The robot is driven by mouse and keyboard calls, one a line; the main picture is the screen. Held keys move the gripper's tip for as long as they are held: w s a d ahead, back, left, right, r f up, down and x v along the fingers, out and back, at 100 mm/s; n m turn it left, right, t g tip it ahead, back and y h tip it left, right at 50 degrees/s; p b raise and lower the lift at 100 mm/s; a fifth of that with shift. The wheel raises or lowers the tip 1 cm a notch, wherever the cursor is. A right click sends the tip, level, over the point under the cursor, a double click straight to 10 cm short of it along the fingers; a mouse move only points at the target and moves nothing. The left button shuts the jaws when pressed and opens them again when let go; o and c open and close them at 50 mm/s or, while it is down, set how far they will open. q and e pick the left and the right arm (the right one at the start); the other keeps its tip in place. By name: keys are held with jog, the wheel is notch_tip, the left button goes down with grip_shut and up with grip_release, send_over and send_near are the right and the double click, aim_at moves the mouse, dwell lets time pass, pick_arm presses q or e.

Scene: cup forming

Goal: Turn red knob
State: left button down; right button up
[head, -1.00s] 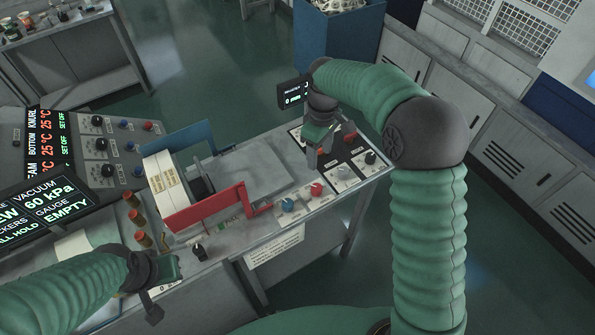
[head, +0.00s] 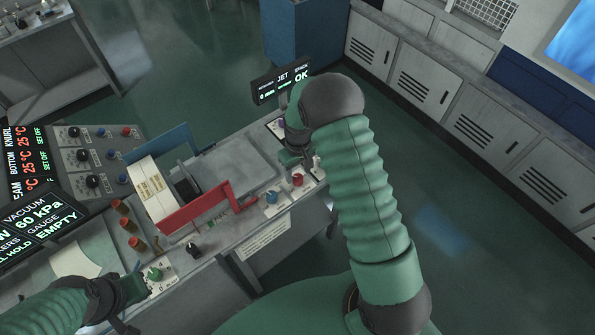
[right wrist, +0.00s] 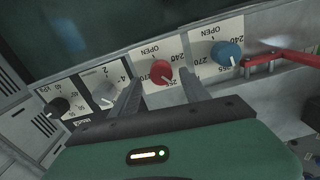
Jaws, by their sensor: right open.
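The red knob (head: 298,180) is on the front control strip of the bench, right of the blue knob (head: 271,197). My right gripper (head: 294,163) is over the strip by the red knob. In the right wrist view, its open fingers (right wrist: 161,86) appear on either side of the red knob. I cannot tell if they touch it. My left gripper (head: 132,292) is at the lower left near a green knob (head: 155,273); its jaws are unclear.
In the right wrist view, a grey knob (right wrist: 104,92) and black knob (right wrist: 58,105) are left of the red one, the blue knob right. A red bracket (head: 205,209) stands close by. A small display (head: 282,84) is behind my right arm.

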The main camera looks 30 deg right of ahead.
jog(key=shift+a+f, duration=0.25)
jog(key=shift+f, duration=0.85)
jog(key=shift+d, duration=0.2)
jog(key=c, duration=0.6)
grip_shut()
